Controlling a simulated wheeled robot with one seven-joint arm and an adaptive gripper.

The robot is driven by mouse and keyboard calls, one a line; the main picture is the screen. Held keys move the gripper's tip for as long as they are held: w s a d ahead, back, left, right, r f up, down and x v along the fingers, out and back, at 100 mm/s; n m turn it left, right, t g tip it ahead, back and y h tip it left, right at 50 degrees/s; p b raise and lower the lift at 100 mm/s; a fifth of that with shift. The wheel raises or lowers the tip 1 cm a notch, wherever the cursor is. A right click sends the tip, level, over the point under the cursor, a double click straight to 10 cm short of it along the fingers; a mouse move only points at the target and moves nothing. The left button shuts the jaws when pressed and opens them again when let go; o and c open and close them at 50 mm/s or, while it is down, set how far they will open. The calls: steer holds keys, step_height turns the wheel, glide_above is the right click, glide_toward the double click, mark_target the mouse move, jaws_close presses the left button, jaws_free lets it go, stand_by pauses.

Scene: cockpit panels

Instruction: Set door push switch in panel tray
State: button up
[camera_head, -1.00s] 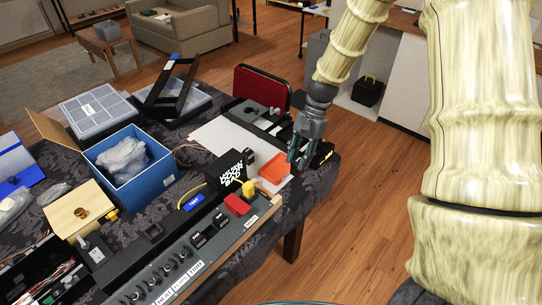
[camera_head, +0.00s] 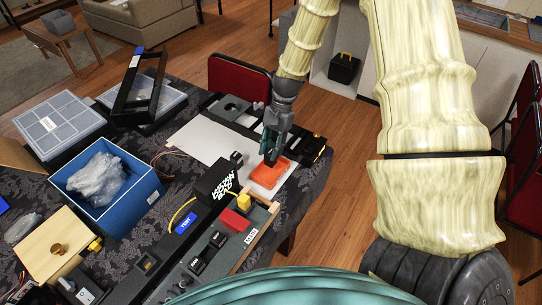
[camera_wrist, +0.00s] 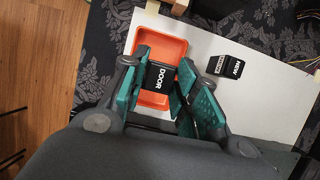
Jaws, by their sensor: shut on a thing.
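The door push switch (camera_wrist: 160,77), a small black block with white "DOOR" lettering, sits between the fingers of my gripper (camera_wrist: 162,85). My gripper is shut on it. In the head view my gripper (camera_head: 271,155) points down at the far left side of the orange tray (camera_head: 275,177). The switch is mostly hidden by the fingers there. In the wrist view the switch overlaps the orange tray (camera_wrist: 173,48), whose rim shows around it. I cannot tell whether the switch touches the tray floor.
Another black labelled block (camera_wrist: 225,66) lies on the white sheet (camera_head: 196,137) beside the tray. A black box with white lettering (camera_head: 221,184) and a panel with a red block (camera_head: 234,220) stand in front. A blue bin (camera_head: 115,193) is at left.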

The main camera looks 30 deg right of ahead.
steer(key=shift+w+f, duration=0.2)
steer(key=shift+w, duration=0.05)
steer(key=shift+s+f, duration=0.2)
steer(key=shift+s, duration=0.3)
steer(key=shift+s+f, duration=0.15)
steer(key=shift+f, duration=0.15)
steer(key=shift+w+f+p, duration=0.2)
steer(key=shift+f+p, duration=0.05)
steer(key=shift+f, duration=0.35)
steer(key=shift+w+f+p, duration=0.15)
steer(key=shift+f+p, duration=0.05)
steer(key=shift+f, duration=0.6)
steer(key=shift+s+r, duration=0.1)
steer(key=shift+s, duration=0.05)
